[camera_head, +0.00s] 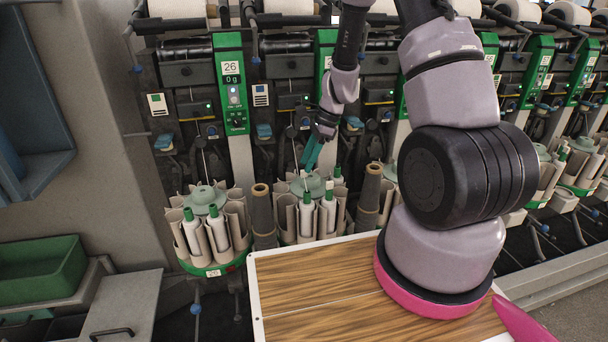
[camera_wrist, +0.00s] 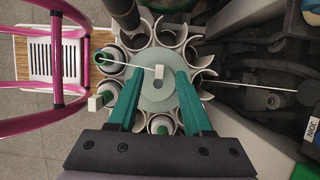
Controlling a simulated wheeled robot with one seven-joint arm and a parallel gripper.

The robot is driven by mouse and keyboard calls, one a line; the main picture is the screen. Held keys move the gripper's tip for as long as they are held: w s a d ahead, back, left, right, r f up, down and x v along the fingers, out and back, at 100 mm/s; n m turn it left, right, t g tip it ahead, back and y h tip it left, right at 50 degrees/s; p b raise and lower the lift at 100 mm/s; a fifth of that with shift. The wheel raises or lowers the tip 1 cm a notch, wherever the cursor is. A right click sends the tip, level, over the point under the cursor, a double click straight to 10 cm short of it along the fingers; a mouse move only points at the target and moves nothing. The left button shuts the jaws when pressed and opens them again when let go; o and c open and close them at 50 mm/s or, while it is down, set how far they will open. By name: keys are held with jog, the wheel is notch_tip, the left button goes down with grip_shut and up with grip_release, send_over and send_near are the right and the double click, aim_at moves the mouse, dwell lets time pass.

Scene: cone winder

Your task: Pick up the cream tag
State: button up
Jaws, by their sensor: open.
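A small cream tag (camera_wrist: 158,72) shows in the wrist view above the pale green hub (camera_wrist: 153,97) of a round bobbin magazine, at the end of a thin pale thread. My gripper (camera_wrist: 158,74) is open, its two teal fingers pointing at the magazine. The tag appears between the fingertips in the picture, apart from both; its depth relative to them is hard to tell. A second small cream block (camera_wrist: 95,103) shows left of the fingers. In the head view my gripper (camera_head: 312,154) is above the middle magazine (camera_head: 306,187), where the tag is too small to make out surely.
Curved beige pockets with green-topped bobbins (camera_head: 327,212) ring the hub. Dark upright tubes (camera_head: 263,211) stand on both sides of this magazine. Another magazine (camera_head: 206,202) is at the left. A wood-topped surface (camera_head: 320,285) lies in front. Winder panels (camera_head: 232,85) stand close behind.

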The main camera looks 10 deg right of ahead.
jog(key=x, duration=0.2)
jog(key=shift+a+f, duration=0.15)
jog(key=shift+f, duration=0.05)
grip_shut()
notch_tip(320, 180, up, 13)
dwell(1.0)
